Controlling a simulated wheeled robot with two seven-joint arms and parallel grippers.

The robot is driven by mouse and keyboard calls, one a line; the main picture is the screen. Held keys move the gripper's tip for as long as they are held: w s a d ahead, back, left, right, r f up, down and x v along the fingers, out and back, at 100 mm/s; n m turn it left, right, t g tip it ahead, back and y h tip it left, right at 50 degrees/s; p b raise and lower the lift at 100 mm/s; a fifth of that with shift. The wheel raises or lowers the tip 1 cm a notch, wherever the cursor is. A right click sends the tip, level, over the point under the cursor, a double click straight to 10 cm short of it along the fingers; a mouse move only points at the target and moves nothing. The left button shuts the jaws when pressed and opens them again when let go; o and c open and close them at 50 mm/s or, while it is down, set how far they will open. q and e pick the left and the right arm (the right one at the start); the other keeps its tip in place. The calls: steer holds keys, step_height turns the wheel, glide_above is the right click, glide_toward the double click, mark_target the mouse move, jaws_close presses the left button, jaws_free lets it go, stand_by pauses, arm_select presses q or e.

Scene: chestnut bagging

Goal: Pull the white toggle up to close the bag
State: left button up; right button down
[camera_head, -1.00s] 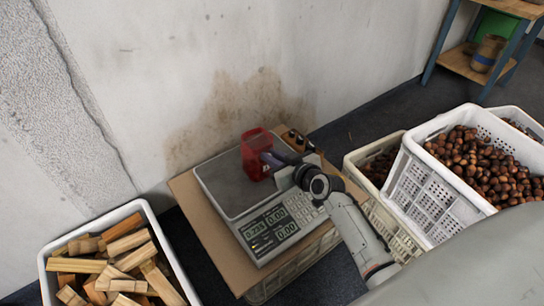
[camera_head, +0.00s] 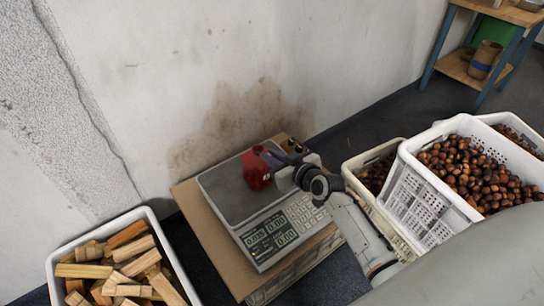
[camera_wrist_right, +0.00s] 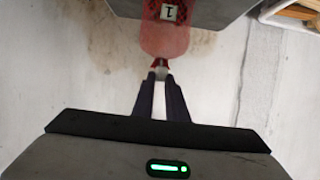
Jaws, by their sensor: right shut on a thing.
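The red mesh bag (camera_head: 254,173) is at the scale's plate in the head view, its top drawn in; whether it touches the plate is unclear. It also shows in the right wrist view (camera_wrist_right: 165,38), with a dark mesh part, a tag numbered 1 and a narrow gathered neck. The white toggle (camera_wrist_right: 161,73) sits at that neck, between the fingertips. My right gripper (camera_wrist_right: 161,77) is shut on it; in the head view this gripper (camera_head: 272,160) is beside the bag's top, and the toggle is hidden. My left gripper is not in view.
The scale (camera_head: 228,200) stands on a cardboard-topped crate (camera_head: 205,235) against the wall. A white crate of wood pieces (camera_head: 153,222) is at left. Crates of chestnuts, including a white one (camera_head: 410,190), are at right. A wooden bench (camera_head: 463,67) stands farther back.

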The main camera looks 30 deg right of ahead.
steer(key=c, duration=1.7)
jaws_free()
steer(key=p+v, duration=0.2)
steer(key=v, duration=0.8)
steer(key=shift+s+r+p, duration=0.15)
steer(key=shift+p, duration=0.15)
steer(key=shift+a, duration=0.1)
steer(key=s+a+f+g+p, duration=0.1)
steer(key=s+a+p, duration=0.1)
steer(key=s+a, duration=0.3)
steer(key=s+a+f+g+p, duration=0.2)
steer(key=s+a, duration=0.2)
steer(key=s, duration=0.5)
steer(key=s+a+f+n+g+y+p, duration=0.1)
steer(key=s+a+f+p, duration=0.1)
steer(key=s+a, duration=0.3)
steer(key=shift+s+a+g+p, duration=0.15)
steer(key=shift+s+a+g, duration=0.05)
steer(key=shift+s, duration=0.35)
steer(key=shift+s+a+g+p, duration=0.15)
steer(key=shift+s+a+g, duration=0.05)
steer(key=shift+s, duration=0.35)
